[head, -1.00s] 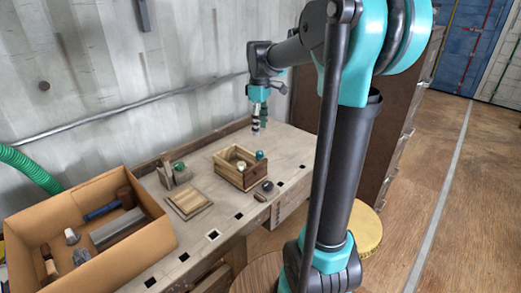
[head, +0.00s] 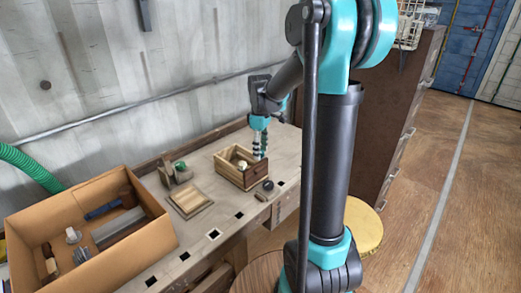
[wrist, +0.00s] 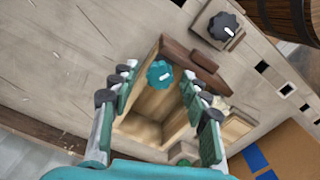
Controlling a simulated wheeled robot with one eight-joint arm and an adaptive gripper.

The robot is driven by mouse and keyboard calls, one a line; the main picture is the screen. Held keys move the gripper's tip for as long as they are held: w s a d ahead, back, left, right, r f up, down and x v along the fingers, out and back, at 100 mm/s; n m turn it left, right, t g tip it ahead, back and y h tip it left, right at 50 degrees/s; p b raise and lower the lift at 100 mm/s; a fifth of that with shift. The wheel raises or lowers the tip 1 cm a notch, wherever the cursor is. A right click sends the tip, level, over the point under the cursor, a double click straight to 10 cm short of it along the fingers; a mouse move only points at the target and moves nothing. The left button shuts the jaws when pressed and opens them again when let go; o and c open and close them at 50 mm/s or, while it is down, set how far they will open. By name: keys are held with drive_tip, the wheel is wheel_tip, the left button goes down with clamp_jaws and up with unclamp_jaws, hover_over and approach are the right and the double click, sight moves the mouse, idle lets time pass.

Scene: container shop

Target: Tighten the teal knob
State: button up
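The teal knob (wrist: 159,73) has a scalloped edge and a white pointer mark. In the wrist view it sits at the open wooden box (wrist: 150,131), close to the reddish-brown end wall. My gripper (wrist: 158,84) is open, with one finger on each side of the knob and visible gaps between fingers and knob. I cannot tell how far above it the fingertips are. In the head view my gripper (head: 260,149) points down over the back right part of the box (head: 228,174) and hides the knob.
A black knob (wrist: 223,27) on a small base stands beside the box. A green knob on a wooden block (head: 181,172) and a flat wooden plate (head: 190,202) stand to the left. A cardboard box of tools (head: 160,232) is at the front left. The bench has several square holes.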

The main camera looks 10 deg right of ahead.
clamp_jaws()
drive_tip(key=shift+m, duration=0.3)
drive_tip(key=m, duration=0.3)
drive_tip(key=shift+m, duration=0.4)
drive_tip(key=m, duration=0.3)
drive_tip(key=shift+m, duration=0.3)
drive_tip(key=m, duration=0.8)
drive_tip(key=shift+m, duration=0.3)
